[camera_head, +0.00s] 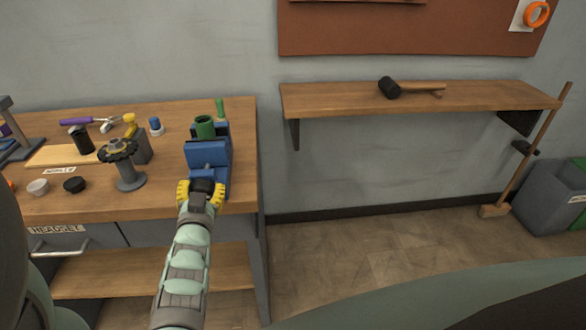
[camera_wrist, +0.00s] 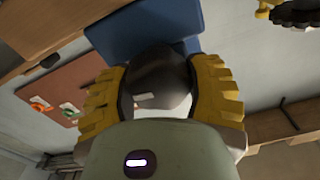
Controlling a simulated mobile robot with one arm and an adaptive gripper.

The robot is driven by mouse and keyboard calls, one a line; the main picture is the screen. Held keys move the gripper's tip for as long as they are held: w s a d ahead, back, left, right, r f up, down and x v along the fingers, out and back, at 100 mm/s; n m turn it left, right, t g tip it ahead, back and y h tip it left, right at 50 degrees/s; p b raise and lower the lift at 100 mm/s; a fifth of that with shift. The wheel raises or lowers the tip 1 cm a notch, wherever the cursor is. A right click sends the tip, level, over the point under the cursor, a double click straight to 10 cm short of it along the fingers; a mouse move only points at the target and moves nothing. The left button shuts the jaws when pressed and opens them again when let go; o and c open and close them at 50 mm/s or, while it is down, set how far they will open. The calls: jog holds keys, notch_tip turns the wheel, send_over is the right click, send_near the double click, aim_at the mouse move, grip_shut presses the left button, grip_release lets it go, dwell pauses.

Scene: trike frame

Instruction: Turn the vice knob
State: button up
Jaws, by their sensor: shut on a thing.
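The blue vice (camera_head: 208,153) stands at the right end of the wooden workbench, with a green cylinder (camera_head: 205,127) at its top. My gripper (camera_head: 201,190) is at the near side of the vice, its yellow fingers shut around the dark vice knob. In the wrist view the dark grey knob (camera_wrist: 160,80) sits between the two ridged yellow fingers of my gripper (camera_wrist: 165,95), with the blue vice body (camera_wrist: 145,32) behind it. My fingers and wrist hide part of the knob.
The workbench (camera_head: 150,205) also holds a grey stand with a dark wheel (camera_head: 123,165), a black cylinder (camera_head: 81,139), a black cap (camera_head: 75,185) and several tools. A wall shelf (camera_head: 340,97) with a black mallet (camera_head: 392,88) is to the right.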

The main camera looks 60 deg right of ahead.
jog(key=m+b, duration=0.1)
jog(key=m, duration=0.1)
jog(key=m+b, duration=0.1)
jog(key=shift+s+d+f+m, duration=0.1)
jog(key=shift+s+f+m, duration=0.1)
jog(key=shift+m, duration=0.2)
jog(key=m+b, duration=0.3)
jog(key=m, duration=0.1)
jog(key=shift+m, duration=0.3)
jog(key=m+b, duration=0.2)
jog(key=m, duration=0.1)
jog(key=shift+d+m, duration=0.1)
jog(key=shift+m, duration=0.2)
jog(key=shift+m+b, duration=0.8)
jog(key=shift+m, duration=1.1)
jog(key=o, duration=1.2)
